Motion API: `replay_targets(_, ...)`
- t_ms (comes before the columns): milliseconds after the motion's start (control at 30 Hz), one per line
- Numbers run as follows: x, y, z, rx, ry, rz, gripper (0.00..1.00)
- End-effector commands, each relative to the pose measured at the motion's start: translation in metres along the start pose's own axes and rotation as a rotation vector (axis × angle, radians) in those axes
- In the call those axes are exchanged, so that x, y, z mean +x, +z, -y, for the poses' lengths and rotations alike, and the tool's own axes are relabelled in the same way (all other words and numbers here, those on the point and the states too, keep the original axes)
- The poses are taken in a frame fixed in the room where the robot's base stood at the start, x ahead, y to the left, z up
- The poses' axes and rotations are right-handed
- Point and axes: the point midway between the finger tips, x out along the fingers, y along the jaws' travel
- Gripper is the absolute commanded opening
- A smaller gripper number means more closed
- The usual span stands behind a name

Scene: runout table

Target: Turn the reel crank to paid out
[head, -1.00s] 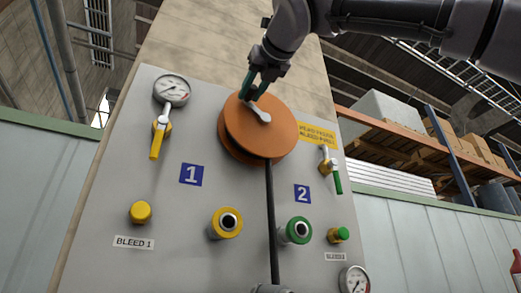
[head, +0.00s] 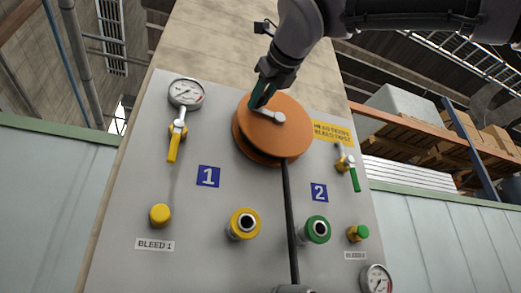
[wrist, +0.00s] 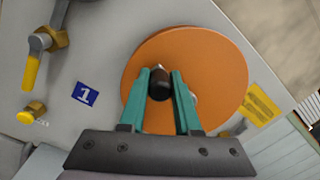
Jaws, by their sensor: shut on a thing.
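The orange reel (head: 290,138) is mounted on the upper part of a grey panel, with a dark hose running straight down from it. Its pale crank (head: 270,115) points up and to the left from the reel's centre. My gripper (head: 259,102) reaches in from above, its green fingers at the crank's outer end. In the wrist view, the fingers (wrist: 160,73) stand on both sides of the dark crank knob (wrist: 160,86) and are shut on it. Most of the crank arm is hidden there.
The panel (head: 190,260) carries a gauge (head: 185,93), a yellow-handled valve (head: 174,142) and a green-handled valve (head: 353,173). Yellow (head: 244,223) and green (head: 316,229) couplings sit below the reel. A yellow notice (head: 332,132) is close to the reel's right edge.

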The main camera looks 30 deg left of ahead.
Motion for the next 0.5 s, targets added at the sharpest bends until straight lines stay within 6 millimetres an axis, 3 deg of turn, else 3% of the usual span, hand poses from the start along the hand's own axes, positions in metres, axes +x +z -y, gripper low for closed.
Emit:
replay_targets(200, 0.0013, -0.0017, 0.0003, 0.002, -0.001, -0.005, 0.0)
replay_targets(233, 0.0014, -0.0018, 0.0003, 0.002, -0.001, -0.005, 0.39)
replay_targets(300, 0.0013, -0.0016, 0.0002, 0.002, -0.001, -0.004, 0.61)
replay_targets(500, 0.0007, -0.0008, 0.0001, 0.002, 0.0, -0.002, 0.61)
